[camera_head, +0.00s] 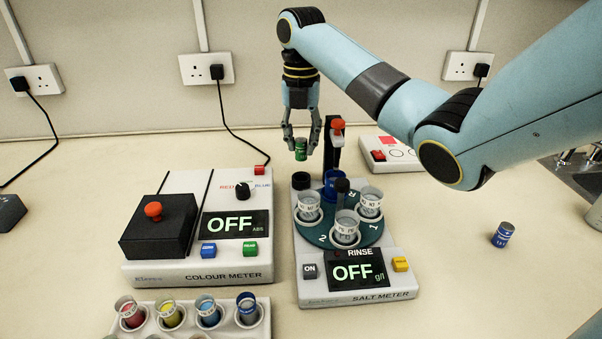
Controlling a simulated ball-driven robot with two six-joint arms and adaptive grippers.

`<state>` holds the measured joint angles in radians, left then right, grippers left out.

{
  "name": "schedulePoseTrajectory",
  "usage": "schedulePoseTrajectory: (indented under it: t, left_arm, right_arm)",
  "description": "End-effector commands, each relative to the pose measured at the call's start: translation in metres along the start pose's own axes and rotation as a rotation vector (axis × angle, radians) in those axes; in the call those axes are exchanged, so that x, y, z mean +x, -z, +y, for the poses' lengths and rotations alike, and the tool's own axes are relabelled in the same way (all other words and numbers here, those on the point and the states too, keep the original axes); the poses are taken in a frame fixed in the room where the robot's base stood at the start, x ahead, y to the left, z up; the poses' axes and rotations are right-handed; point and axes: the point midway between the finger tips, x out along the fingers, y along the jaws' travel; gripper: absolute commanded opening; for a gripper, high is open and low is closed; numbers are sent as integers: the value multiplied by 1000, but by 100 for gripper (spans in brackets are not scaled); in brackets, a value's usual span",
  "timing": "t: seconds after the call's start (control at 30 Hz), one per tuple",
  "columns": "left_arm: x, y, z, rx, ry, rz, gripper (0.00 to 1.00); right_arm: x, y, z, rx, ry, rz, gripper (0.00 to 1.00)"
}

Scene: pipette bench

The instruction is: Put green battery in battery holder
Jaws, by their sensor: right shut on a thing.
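The green battery (301,150) is upright between the fingers of my right gripper (301,143), which is shut on it. The gripper points down and holds the battery above the back left corner of the salt meter (312,284). A round black socket (300,181) at that corner looks like the battery holder. It lies below the battery in the picture, with a visible gap between them. I cannot see inside the socket. My left gripper is not in view.
The salt meter carries a turntable (328,236) with several cups and a black post (333,145) close right of the gripper. The colour meter (190,272) stands left. A blue battery (503,235) stands at right on clear bench. A vial rack (262,329) is in front.

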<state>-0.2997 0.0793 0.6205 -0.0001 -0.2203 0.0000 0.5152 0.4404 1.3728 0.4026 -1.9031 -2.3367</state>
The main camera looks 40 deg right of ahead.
Motion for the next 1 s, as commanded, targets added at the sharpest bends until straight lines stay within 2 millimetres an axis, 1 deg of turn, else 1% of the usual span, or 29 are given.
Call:
schedulePoseTrajectory:
  t: [0.03, 0.1, 0.23, 0.4, 0.47, 0.53, 0.77, 0.97, 1.0]
  left_arm:
    - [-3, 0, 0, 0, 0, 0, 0]
    - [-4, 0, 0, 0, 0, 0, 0]
    - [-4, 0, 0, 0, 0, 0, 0]
    - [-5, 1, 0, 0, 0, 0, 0]
    - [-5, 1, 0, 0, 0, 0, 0]
    - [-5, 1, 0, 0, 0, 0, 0]
    - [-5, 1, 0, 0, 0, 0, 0]
    - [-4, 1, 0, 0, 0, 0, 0]
    - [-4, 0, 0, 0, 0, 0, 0]
  right_arm:
    - [6, 1, 0, 0, 1, 3, 0]
    - [16, 1, 0, 0, -1, 2, 0]
    - [27, 1, 0, 0, 0, 2, 0]
    - [53, 1, 0, 0, 0, 3, 0]
    - [59, 0, 0, 0, -1, 1, 0]
    - [62, 0, 0, 0, -1, 0, 0]
    - [62, 0, 0, 0, -1, 0, 0]
    - [68, 0, 1, 0, -1, -1, 0]
    - [68, 0, 0, 0, -1, -1, 26]
